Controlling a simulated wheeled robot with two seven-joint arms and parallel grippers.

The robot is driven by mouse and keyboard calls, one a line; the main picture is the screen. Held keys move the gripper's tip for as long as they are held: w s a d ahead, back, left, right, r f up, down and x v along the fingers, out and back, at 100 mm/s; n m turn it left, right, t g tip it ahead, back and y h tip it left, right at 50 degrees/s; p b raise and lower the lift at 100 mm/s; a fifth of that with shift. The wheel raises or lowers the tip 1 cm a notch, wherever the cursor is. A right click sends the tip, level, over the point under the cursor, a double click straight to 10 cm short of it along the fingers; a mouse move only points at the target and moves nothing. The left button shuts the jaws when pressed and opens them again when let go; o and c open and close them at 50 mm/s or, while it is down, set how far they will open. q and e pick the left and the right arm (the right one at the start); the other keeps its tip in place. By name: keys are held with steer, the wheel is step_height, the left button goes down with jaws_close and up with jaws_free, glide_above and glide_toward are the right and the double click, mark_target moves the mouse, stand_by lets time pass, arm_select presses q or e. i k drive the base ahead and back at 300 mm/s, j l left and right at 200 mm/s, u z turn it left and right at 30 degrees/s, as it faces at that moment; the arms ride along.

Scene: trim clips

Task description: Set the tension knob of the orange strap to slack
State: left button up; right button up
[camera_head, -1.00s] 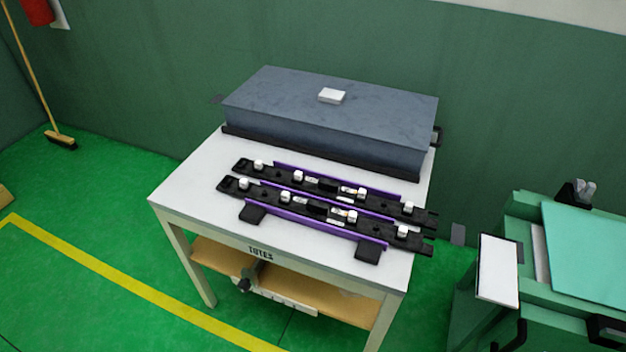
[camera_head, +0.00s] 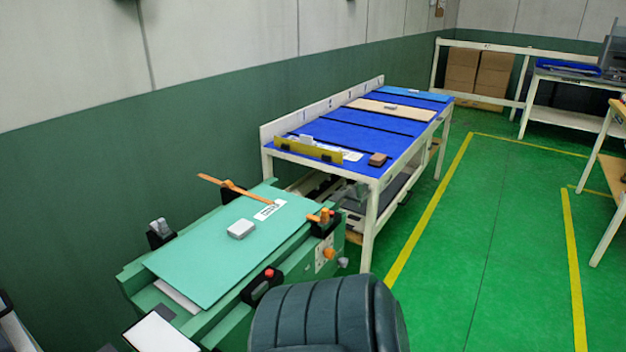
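A green fixture (camera_head: 160,262) stands at the lower left, with a flat green panel (camera_head: 205,262) on top. An orange strap (camera_head: 245,193) sticks out at its far edge, over the panel's far corner. More orange pieces (camera_head: 325,214) sit on a black bracket at the right end. An orange knob (camera_head: 329,254) is on the fixture's right-hand side, beside a small pale plate (camera_head: 323,268) with markings. The knob's setting is too small to read. Neither of my grippers is in view.
A black block with a red button (camera_head: 269,273) is on the fixture's front side. A dark ribbed rounded shape (camera_head: 325,318) covers the bottom centre. A blue-topped table (camera_head: 350,148) stands behind. Green floor (camera_head: 480,260) is clear to the right.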

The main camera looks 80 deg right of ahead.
mark_target(330, 253)
steer(key=z, duration=2.5)
